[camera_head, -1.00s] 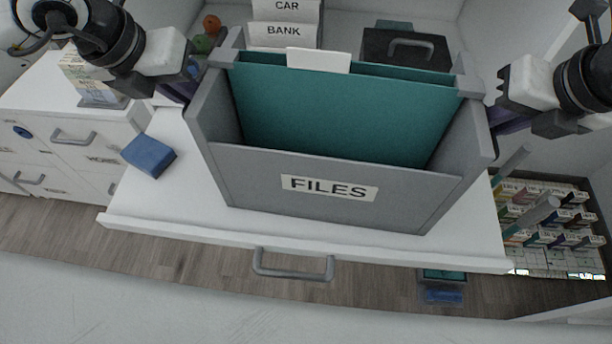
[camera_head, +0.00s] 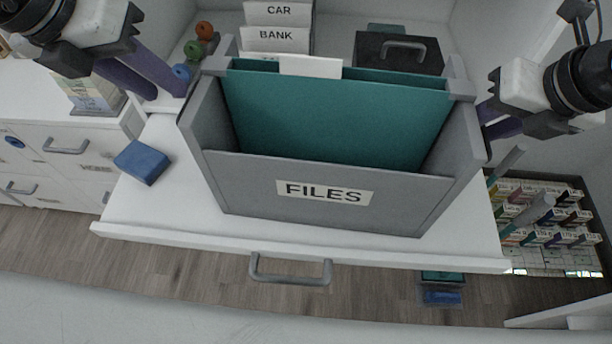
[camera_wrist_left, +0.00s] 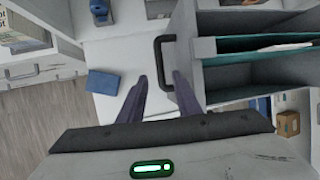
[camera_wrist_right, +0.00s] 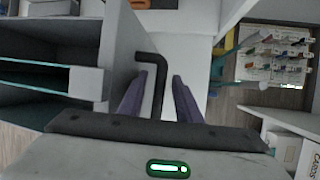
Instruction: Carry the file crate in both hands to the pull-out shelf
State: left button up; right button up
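The grey file crate (camera_head: 300,190) with its FILES label stands upright on the white pull-out shelf (camera_head: 150,215), teal folders (camera_head: 335,115) inside. My left gripper (camera_head: 168,94) is open beside the crate's left side, clear of it. In the left wrist view the crate's dark side handle (camera_wrist_left: 163,62) is just beyond the open fingertips. My right gripper (camera_head: 488,118) is at the crate's right side, partly hidden in the head view.
A blue block (camera_head: 142,161) lies on the shelf left of the crate. CAR and BANK files (camera_head: 278,38) and a dark box (camera_head: 398,55) stand behind. Small coloured rolls (camera_head: 193,48) are at back left. A rack of small boxes (camera_head: 545,225) is low at right.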

jog(key=shift+r, duration=0.15)
pick_arm(q)
jog(key=v, duration=0.4)
pick_arm(e)
jog(key=v, duration=1.1)
jog(key=shift+s+r, duration=0.2)
jog(key=shift+r, duration=0.15)
jog(key=shift+f, duration=0.1)
